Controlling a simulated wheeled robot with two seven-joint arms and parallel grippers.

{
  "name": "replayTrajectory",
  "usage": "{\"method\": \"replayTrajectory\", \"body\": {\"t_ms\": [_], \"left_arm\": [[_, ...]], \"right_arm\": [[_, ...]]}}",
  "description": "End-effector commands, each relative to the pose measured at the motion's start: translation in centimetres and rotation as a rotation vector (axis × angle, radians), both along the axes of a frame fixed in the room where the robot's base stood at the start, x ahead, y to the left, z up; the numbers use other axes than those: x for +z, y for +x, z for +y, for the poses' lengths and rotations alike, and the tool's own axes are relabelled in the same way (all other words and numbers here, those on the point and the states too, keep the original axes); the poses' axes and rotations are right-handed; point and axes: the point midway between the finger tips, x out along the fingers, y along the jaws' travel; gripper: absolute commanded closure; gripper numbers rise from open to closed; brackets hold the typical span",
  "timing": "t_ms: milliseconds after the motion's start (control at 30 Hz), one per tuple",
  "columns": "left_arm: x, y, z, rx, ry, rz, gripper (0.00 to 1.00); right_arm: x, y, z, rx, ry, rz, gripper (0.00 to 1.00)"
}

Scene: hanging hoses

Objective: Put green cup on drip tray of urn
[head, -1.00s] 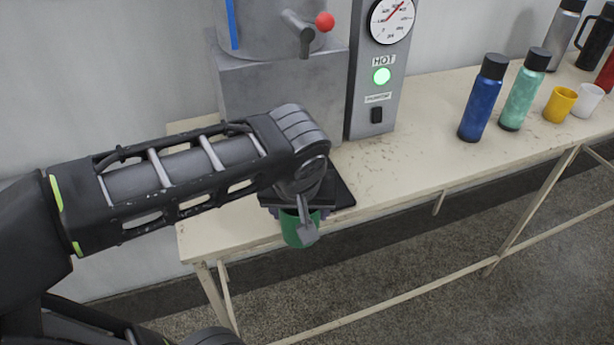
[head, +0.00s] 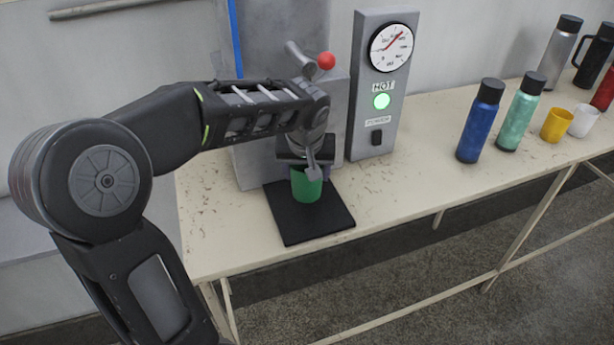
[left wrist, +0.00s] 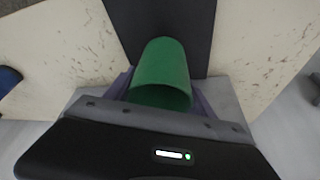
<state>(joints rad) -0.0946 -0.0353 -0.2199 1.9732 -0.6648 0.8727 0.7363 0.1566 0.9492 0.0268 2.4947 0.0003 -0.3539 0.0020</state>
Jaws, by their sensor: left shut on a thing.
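The green cup (head: 306,186) is upright in my left gripper (head: 313,172), which is shut on it. The cup shows over the back part of the black drip tray (head: 308,222), below the spout with the red knob (head: 326,61) of the grey urn (head: 282,50). In the left wrist view the green cup (left wrist: 161,72) lies between the fingers, with the black tray (left wrist: 165,20) beyond it. I cannot tell whether the cup's base touches the tray. My right gripper is not in view.
The urn's panel (head: 382,85) with a gauge and a lit green light stands right of the spout. A blue bottle (head: 481,122), a teal bottle (head: 521,113), a yellow cup (head: 557,125) and a white cup (head: 584,121) stand at the right. The table (head: 420,150) between is clear.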

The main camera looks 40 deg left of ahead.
Motion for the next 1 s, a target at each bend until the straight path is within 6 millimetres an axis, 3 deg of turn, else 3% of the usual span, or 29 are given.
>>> {"method": "replayTrajectory", "body": {"t_ms": [333, 567, 1000], "left_arm": [[0.1, 0.9, 0.7, 0.001, 0.002, 0.001, 0.76], [-3.3, 0.7, 0.5, 0.000, 0.001, 0.002, 0.76], [-4.1, 0.8, 0.5, 0.000, 0.001, -0.001, 0.76]], "right_arm": [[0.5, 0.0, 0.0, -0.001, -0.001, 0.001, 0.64], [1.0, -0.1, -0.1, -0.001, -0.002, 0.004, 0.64], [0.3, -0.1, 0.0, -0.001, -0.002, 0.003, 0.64]]}}
